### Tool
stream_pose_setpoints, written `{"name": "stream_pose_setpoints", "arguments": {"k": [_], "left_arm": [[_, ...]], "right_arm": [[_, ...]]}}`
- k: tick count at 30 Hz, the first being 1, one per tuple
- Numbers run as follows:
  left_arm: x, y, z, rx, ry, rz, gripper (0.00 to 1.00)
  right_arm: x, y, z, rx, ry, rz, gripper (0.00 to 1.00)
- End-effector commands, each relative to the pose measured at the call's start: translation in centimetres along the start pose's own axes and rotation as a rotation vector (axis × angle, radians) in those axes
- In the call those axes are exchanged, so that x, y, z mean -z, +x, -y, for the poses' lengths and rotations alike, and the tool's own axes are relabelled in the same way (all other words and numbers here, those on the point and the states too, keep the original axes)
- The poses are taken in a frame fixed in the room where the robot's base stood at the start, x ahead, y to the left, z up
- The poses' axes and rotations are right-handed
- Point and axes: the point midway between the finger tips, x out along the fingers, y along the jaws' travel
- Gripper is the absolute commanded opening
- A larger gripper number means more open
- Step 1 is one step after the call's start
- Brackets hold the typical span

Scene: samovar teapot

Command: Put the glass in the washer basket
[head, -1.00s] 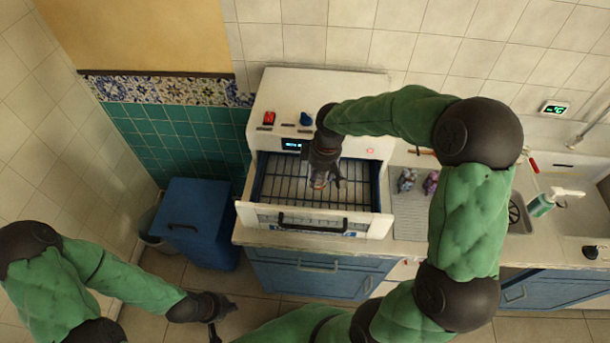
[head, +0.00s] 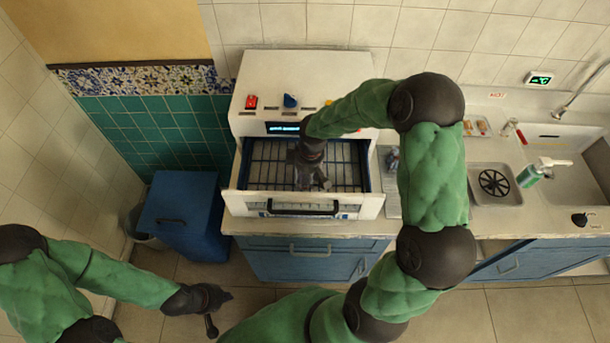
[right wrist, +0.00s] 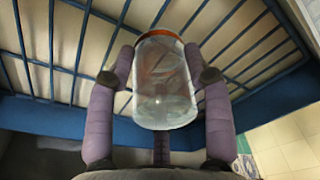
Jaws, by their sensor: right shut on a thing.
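The glass (right wrist: 165,95) is clear, with an orange-brown band at one end. In the right wrist view it sits between the fingers of my right gripper (right wrist: 163,78), which is shut on it. In the head view my right gripper (head: 313,182) points down over the washer basket (head: 265,170), a blue-framed wire rack in the pulled-out drawer. The glass is mostly hidden there by the gripper. Whether it touches the wires I cannot tell. My left gripper (head: 220,309) is open and empty, low at the left, away from the washer.
The white washer (head: 300,80) stands against the wall, its drawer front (head: 300,206) facing me. A blue bin (head: 185,215) stands left of the counter. The basket wires around the gripper look free.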

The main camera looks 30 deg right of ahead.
Motion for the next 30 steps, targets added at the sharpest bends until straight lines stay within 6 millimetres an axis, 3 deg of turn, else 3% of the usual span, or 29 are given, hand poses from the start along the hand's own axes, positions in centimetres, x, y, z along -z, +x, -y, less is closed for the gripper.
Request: {"name": "stream_pose_setpoints", "arguments": {"k": [10, 11, 12, 13, 25, 30], "left_arm": [[0.0, 0.3, 0.1, 0.0, 0.0, 0.0, 0.0], [0.0, 0.2, 0.1, 0.0, 0.0, 0.0, 0.0], [0.0, 0.2, 0.1, 0.0, 0.0, 0.0, 0.0], [0.0, 0.2, 0.1, 0.0, 0.0, 0.0, 0.0], [0.0, -0.1, 0.0, 0.0, 0.0, 0.0, 0.0], [0.0, -0.6, -0.2, 0.0, 0.0, 0.0, 0.0]], "right_arm": [[0.0, 0.3, 0.0, 0.0, 0.0, -0.001, 0.17], [0.0, 0.2, 0.0, 0.0, 0.0, 0.0, 0.59], [0.0, 0.2, 0.0, 0.0, 0.0, 0.0, 0.71], [0.0, 0.2, 0.0, 0.0, 0.0, 0.0, 0.75], [0.0, -0.1, 0.0, 0.0, 0.0, 0.0, 0.75], [0.1, -2.2, 0.0, -0.002, 0.001, -0.002, 0.75]]}}
